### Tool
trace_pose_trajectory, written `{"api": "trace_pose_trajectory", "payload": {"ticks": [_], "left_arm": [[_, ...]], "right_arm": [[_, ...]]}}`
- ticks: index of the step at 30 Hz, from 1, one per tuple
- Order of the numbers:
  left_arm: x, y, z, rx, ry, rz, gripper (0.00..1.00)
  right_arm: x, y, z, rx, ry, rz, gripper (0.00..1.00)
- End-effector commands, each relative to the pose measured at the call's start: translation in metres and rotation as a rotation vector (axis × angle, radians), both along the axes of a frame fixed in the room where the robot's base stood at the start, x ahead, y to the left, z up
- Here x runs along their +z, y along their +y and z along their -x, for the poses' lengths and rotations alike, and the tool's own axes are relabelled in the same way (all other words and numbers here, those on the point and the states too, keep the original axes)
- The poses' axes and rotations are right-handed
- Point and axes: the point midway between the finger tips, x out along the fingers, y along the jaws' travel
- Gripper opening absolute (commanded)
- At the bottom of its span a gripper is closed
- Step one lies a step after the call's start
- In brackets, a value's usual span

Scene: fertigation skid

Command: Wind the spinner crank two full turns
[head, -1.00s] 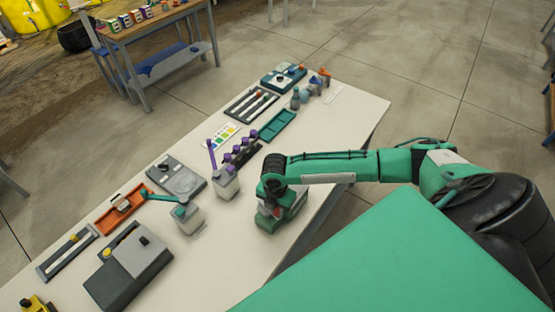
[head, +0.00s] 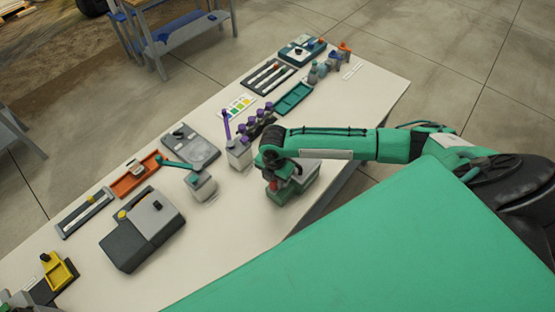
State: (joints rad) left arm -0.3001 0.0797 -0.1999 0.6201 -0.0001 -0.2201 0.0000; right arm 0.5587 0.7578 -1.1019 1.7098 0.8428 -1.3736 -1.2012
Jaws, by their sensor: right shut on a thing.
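The spinner (head: 300,188), a green box with a grey top, stands near the table's front edge, partly behind my right gripper. My right gripper (head: 274,180) points down at the spinner's left side and is shut on the crank there. A small bit of red shows at the fingertips. The gripper and wrist hide most of the crank, so its angle cannot be told. My left gripper is not in view.
The white table (head: 255,245) holds a purple-handled jar (head: 239,155), a teal-handled jar (head: 202,186) and a dark grey box (head: 143,228) left of the spinner. A green tray (head: 293,99) lies behind. The table's front strip is clear.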

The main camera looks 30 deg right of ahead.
Motion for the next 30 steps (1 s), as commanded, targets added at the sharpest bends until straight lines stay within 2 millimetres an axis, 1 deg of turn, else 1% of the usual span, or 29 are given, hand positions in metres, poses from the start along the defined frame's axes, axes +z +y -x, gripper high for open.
{"api": "trace_pose_trajectory", "payload": {"ticks": [1,10,14,20,30], "left_arm": [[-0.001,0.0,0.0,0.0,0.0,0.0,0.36],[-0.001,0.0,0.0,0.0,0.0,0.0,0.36],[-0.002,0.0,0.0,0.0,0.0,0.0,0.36],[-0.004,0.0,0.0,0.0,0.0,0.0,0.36],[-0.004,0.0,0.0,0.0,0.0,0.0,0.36]], "right_arm": [[-0.002,0.0,0.001,0.0,0.003,0.001,0.15],[-0.004,0.001,0.001,0.001,0.007,0.001,0.14],[-0.004,0.005,-0.006,0.002,0.008,0.001,0.14],[-0.002,0.011,-0.019,0.001,0.006,0.0,0.16],[0.0,0.011,-0.022,0.001,0.004,0.0,0.16]]}}
